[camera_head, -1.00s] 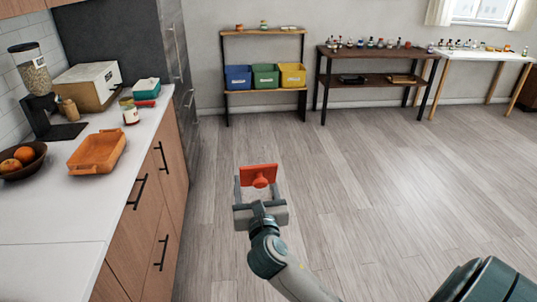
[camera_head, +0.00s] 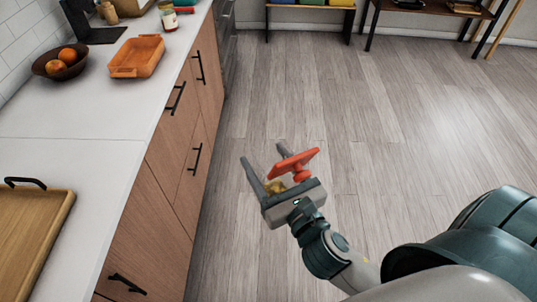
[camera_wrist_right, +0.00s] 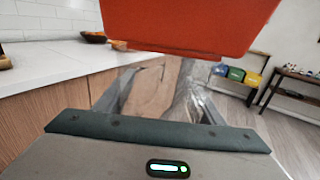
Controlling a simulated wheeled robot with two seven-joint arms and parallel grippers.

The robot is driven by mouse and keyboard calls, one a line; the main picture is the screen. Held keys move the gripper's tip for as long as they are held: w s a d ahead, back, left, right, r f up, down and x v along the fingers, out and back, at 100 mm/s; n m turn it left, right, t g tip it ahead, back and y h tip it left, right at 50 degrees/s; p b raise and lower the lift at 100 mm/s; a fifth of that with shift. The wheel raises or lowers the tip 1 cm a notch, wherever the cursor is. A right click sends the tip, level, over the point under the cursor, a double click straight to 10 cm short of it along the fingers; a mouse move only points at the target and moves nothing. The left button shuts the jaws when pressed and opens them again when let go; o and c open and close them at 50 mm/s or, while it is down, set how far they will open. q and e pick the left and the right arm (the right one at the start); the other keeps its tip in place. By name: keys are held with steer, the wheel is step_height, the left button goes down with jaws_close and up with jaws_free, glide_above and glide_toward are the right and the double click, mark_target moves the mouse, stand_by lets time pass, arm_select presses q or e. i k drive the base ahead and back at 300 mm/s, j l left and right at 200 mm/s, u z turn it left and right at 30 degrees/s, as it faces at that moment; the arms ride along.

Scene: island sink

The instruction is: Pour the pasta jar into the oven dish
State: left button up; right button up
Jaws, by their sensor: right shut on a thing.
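The orange oven dish (camera_head: 137,56) sits on the white counter at the upper left of the head view, and its inside looks empty. My right gripper (camera_head: 263,167) is shut on the pasta jar (camera_head: 275,187), out over the floor to the right of the counter and apart from the dish. The jar looks clear with a red-orange lid (camera_head: 294,163), and a little yellow shows inside it. The jar is tilted in the head view. In the right wrist view the lid (camera_wrist_right: 185,22) fills the top above the see-through body (camera_wrist_right: 165,90). My left gripper is out of view.
A fruit bowl (camera_head: 60,66) stands left of the dish. A small labelled jar (camera_head: 168,18) stands behind it. A wooden tray (camera_head: 30,235) with a black handle lies at the near left. Counter between tray and dish is clear. Drawer handles (camera_head: 176,99) stick out from the cabinet front.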

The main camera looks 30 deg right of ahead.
mark_target(139, 58)
steer(key=u, duration=0.4)
steer(key=i+l+u, duration=0.1)
steer(key=u, duration=0.25)
steer(key=l+u, duration=1.1)
steer(key=l, duration=1.3)
steer(key=k+l, duration=0.1)
steer(key=l, duration=0.25)
